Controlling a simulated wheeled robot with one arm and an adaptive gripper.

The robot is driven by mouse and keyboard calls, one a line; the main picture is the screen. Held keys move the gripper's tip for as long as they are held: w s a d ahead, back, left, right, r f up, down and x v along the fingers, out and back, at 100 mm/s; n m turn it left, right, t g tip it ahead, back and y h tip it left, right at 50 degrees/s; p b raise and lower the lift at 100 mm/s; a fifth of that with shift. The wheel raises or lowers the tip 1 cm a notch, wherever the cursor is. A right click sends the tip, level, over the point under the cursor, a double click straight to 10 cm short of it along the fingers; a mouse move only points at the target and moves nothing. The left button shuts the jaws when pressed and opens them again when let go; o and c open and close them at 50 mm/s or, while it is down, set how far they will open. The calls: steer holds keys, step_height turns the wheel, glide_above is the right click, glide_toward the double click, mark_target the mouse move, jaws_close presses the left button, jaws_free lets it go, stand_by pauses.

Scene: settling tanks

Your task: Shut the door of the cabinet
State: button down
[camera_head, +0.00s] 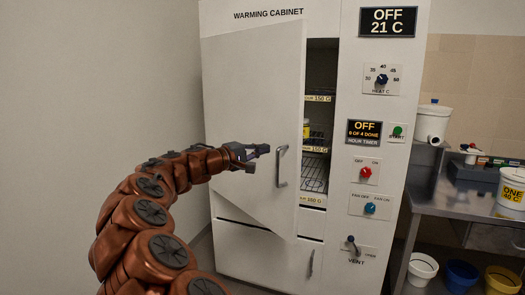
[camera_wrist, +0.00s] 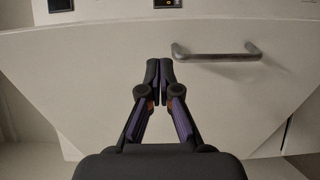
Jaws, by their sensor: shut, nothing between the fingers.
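The warming cabinet (camera_head: 268,262) is a tall white unit. Its upper door (camera_head: 248,110) stands partly open, hinged on the left, so the right part of the inside shows. The door carries a grey bar handle (camera_head: 281,166) near its free edge. It also shows in the wrist view (camera_wrist: 216,54), right of the fingertips. My gripper (camera_head: 264,157) is shut and empty in front of the door's outer face, left of the handle. In the wrist view the fingertips (camera_wrist: 159,72) are together over the door panel. Whether they touch it I cannot tell.
Inside are wire shelves (camera_head: 315,175) with labels and a yellow-marked container (camera_head: 306,128). A control panel (camera_head: 368,130) with knobs is at right. A lower door (camera_head: 262,258) sits below. A steel bench (camera_head: 470,215) with tubs stands to the right. A plain wall is left.

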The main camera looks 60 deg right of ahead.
mark_target(294, 142)
steer(key=p+x, duration=0.1)
steer(key=x, duration=1)
steer(key=shift+s, duration=0.15)
steer(key=shift+d, duration=0.1)
